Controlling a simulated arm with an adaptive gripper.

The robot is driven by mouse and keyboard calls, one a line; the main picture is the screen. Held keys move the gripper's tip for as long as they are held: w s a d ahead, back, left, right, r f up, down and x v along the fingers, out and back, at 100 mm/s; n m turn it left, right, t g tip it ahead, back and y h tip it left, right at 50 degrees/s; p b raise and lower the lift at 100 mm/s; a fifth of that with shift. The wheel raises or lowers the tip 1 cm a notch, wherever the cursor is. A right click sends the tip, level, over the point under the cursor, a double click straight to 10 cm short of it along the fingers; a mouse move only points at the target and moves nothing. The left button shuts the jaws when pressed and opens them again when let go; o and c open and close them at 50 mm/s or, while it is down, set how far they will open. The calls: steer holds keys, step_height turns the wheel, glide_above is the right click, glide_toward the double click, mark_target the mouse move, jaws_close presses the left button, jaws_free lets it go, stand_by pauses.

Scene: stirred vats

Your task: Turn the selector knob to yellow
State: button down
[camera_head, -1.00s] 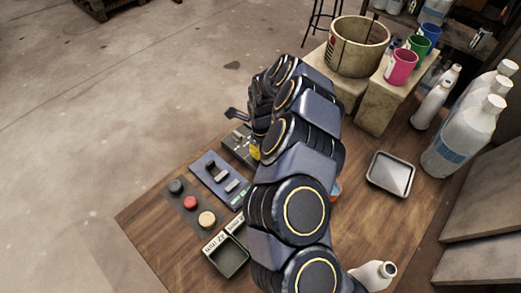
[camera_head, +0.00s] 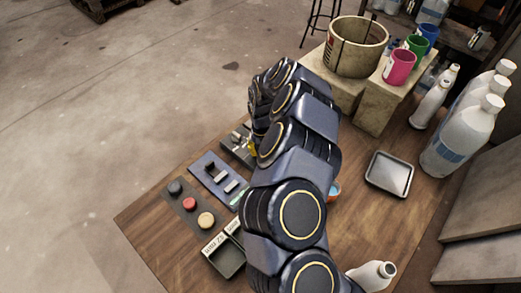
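The selector knob cannot be made out for certain. A dark panel (camera_head: 232,146) with small grey parts lies at the far left edge of the table, partly behind my arm. A small yellow patch (camera_head: 252,149) shows at that panel's right side, beside my arm; I cannot tell whether it belongs to the knob. My arm rises across the middle of the picture and its far end bends down near this panel. My gripper is hidden behind the arm links, so its fingers and any contact do not show.
A blue panel (camera_head: 206,171) with sliders and a grey panel (camera_head: 180,203) with black, red and yellow buttons lie nearer. A dark labelled tray (camera_head: 229,262), metal tray (camera_head: 389,174) and white bottles (camera_head: 462,138) stand around. A large pot (camera_head: 356,47) and coloured cups (camera_head: 399,67) stand behind.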

steer(key=shift+f+m, duration=0.1)
steer(key=shift+m, duration=1.1)
steer(key=c, duration=1)
jaws_free()
steer(key=shift+c, duration=0.2)
step_height(320, 180, up, 12)
